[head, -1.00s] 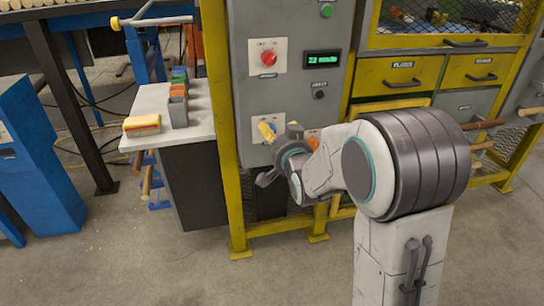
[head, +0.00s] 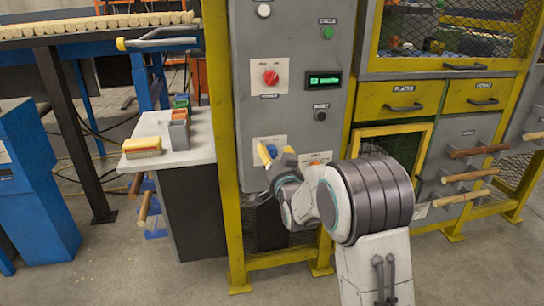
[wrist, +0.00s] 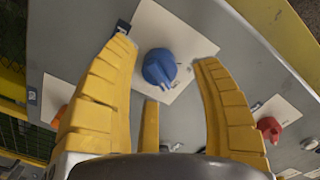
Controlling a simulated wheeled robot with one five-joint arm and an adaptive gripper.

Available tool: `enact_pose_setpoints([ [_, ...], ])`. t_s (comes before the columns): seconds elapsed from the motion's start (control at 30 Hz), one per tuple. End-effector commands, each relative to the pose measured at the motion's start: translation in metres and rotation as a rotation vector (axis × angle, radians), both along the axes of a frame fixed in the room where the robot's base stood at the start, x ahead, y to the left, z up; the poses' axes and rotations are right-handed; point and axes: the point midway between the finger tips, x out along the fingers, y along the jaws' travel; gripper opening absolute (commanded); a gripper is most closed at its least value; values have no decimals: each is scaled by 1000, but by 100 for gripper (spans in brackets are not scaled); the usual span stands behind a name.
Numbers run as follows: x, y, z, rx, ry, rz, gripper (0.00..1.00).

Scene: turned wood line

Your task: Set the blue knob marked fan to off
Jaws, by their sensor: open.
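The blue knob (wrist: 159,68) sits on a white plate (wrist: 183,42) on the grey panel. In the wrist view it lies between and just beyond the fingertips of my open, empty gripper (wrist: 160,58), with no visible contact. In the head view the blue knob (head: 270,150) shows partly behind the yellow fingers of my gripper (head: 272,156), low on the panel. The knob's marking is too small to read.
A red knob (head: 270,77) on its own plate is higher on the panel, with a green display (head: 324,81) to its right. An orange control (head: 316,158) is close to the right of my gripper. A grey side table (head: 190,150) with small bins stands left.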

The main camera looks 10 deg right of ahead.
Motion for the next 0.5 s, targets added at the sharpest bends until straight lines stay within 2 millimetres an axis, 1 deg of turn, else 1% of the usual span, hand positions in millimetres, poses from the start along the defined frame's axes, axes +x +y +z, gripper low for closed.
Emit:
enact_pose_setpoints([
  [0.03,5,0,-2,0,1,0,59],
  [0.2,14,0,-1,0,0,0,59],
  [0.5,18,0,0,0,1,0,59],
])
